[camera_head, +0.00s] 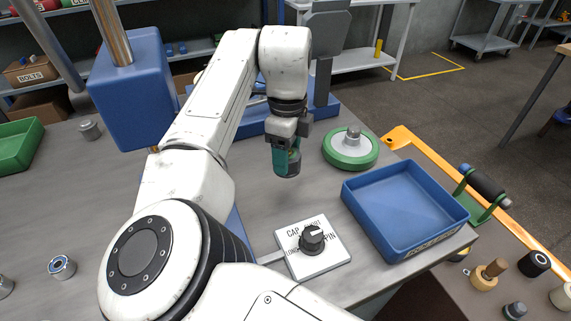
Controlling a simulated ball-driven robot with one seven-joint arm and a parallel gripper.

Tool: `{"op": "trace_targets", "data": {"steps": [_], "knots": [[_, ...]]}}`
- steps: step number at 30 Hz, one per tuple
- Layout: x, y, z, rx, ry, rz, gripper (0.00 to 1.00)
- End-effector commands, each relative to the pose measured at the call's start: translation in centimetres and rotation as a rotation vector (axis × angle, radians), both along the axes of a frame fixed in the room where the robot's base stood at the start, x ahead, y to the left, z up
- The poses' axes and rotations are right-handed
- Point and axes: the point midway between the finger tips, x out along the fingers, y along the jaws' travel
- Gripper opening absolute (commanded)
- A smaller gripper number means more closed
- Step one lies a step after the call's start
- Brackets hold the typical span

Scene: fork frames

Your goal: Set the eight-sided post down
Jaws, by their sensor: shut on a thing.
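The eight-sided post (287,163) hangs below my gripper (287,139) in the head view, near the middle of the picture. It looks teal with a darker, greyish part, and it is held roughly upright. My gripper is shut on its upper part, and the jaws hide its top. The post's lower end seems to be above the grey bench top (258,206), but I cannot tell the exact gap. Its separate sides are too small to make out.
A green round base with a grey knob (350,149) stands right of the post. A blue tray (393,239) lies at the bench's right edge. A white dial plate (297,264) is in front. Bare bench lies between the post and the dial plate.

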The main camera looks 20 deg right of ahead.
Motion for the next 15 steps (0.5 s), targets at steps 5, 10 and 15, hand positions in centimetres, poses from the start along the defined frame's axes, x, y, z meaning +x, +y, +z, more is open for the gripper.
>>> {"op": "trace_targets", "data": {"steps": [5,10,15], "knots": [[1.8,-0.4,-2.0,-0.001,-0.001,0.001,0.01],[2.4,-0.6,-2.8,-0.001,-0.001,-0.001,0.01],[2.7,-0.6,-4.8,0.000,0.000,0.000,0.01]]}}
